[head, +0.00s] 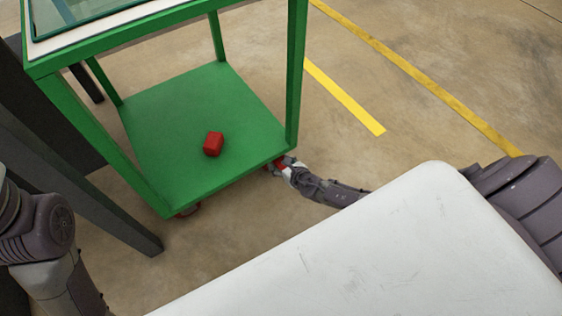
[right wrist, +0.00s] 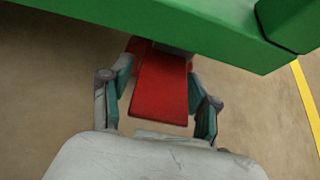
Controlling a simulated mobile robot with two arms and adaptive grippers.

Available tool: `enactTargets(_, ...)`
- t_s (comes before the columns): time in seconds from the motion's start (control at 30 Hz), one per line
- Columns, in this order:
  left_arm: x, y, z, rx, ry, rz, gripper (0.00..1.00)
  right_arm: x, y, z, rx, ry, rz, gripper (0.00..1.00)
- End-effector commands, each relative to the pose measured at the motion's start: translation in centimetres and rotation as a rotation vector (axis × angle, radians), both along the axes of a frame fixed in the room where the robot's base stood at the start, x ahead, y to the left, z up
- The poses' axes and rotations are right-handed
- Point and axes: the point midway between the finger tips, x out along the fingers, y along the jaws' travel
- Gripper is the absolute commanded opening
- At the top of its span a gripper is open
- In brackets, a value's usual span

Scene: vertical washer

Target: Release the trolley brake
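The green trolley (head: 180,165) stands at the upper left in the head view, with a low green shelf and upright posts. A red brake pedal (right wrist: 161,88) sticks out from under the trolley's lower green edge (right wrist: 175,25) in the right wrist view. My right gripper (head: 279,165) is at the trolley's near right corner, low by the floor. In the right wrist view its two fingers stand open on either side of the red pedal; I cannot tell whether they touch it. Of my left arm, a part shows at the left edge in the head view, its gripper out of view.
A red block (head: 213,144) lies on the lower shelf. A glass-sided tray (head: 75,12) sits on the trolley's top. A dark frame leg (head: 110,215) stands left of the trolley. Yellow floor lines (head: 345,98) run to the right, where the floor is clear.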

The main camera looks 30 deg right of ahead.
Motion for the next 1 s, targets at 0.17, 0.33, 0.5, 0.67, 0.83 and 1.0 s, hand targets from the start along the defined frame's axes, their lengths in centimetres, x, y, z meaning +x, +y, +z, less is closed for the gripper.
enactTargets(0.17, 0.0, 0.0, 0.0, 0.000, 0.000, 0.000, 0.37, 0.0, 0.0, 0.0, 0.000, -0.001, -0.001, 0.71)
enactTargets(0.33, 0.0, 0.0, 0.0, 0.001, -0.001, 0.001, 0.37, 0.0, 0.0, 0.0, 0.000, -0.001, -0.001, 0.71)
enactTargets(0.5, 0.0, 0.0, 0.0, 0.001, -0.001, 0.001, 0.37, -0.7, -0.1, 0.3, 0.003, 0.000, -0.004, 0.71)
enactTargets(0.67, 0.0, 0.0, 0.0, 0.001, -0.001, 0.000, 0.37, -2.0, -0.2, 1.0, 0.004, 0.002, -0.005, 0.71)
enactTargets(0.83, 0.0, 0.0, 0.0, 0.000, -0.001, 0.000, 0.37, -4.3, -0.6, 2.7, -0.003, -0.004, 0.003, 0.71)
enactTargets(1.0, 0.0, 0.0, 0.0, 0.000, -0.001, 0.000, 0.37, -7.3, -0.7, 4.3, -0.003, 0.000, 0.003, 0.71)
